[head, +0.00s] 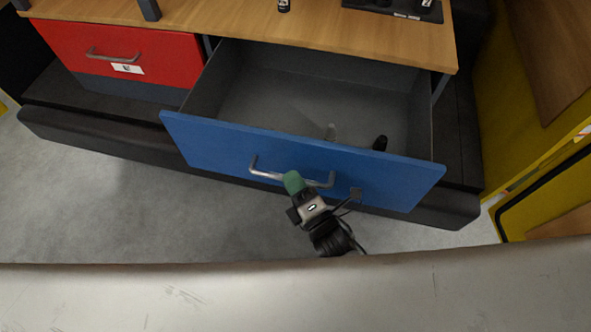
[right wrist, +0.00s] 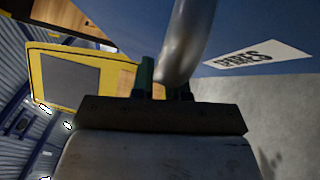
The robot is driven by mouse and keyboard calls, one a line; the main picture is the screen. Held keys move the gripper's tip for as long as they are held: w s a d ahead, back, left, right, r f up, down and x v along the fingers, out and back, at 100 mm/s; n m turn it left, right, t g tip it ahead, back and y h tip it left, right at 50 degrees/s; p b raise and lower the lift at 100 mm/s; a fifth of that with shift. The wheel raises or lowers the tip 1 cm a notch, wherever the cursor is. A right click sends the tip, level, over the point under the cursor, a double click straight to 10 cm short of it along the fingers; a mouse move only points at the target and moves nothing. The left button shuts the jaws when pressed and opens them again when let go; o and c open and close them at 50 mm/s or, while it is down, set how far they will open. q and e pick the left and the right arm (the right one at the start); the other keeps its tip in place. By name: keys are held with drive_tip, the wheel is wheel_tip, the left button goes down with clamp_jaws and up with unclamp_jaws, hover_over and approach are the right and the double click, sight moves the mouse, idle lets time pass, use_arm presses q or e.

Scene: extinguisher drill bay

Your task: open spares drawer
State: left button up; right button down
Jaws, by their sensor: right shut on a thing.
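The spares drawer (head: 215,143) has a blue front and is pulled out from under the wooden worktop, its grey inside showing. My right gripper (head: 293,182) is shut on the drawer's metal bar handle (head: 262,174), near the middle of the bar. In the right wrist view the green fingers are around the handle (right wrist: 187,40), beside a white label reading SPARES (right wrist: 258,57). My left gripper is out of view.
A red drawer (head: 130,55) with its own handle is closed at the left. The wooden worktop (head: 330,35) above holds a dark tray (head: 400,10) at its back right. A yellow unit (head: 500,95) stands at the right. Grey floor (head: 120,200) is clear at the left.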

drive_tip(key=shift+s+a, duration=0.15)
drive_tip(key=shift+s, duration=0.45)
drive_tip(key=c, duration=1.1)
unclamp_jaws()
drive_tip(key=b+v, duration=0.1)
drive_tip(key=v, duration=0.9)
drive_tip(key=shift+s+b, duration=0.35)
drive_tip(key=shift+s, duration=0.05)
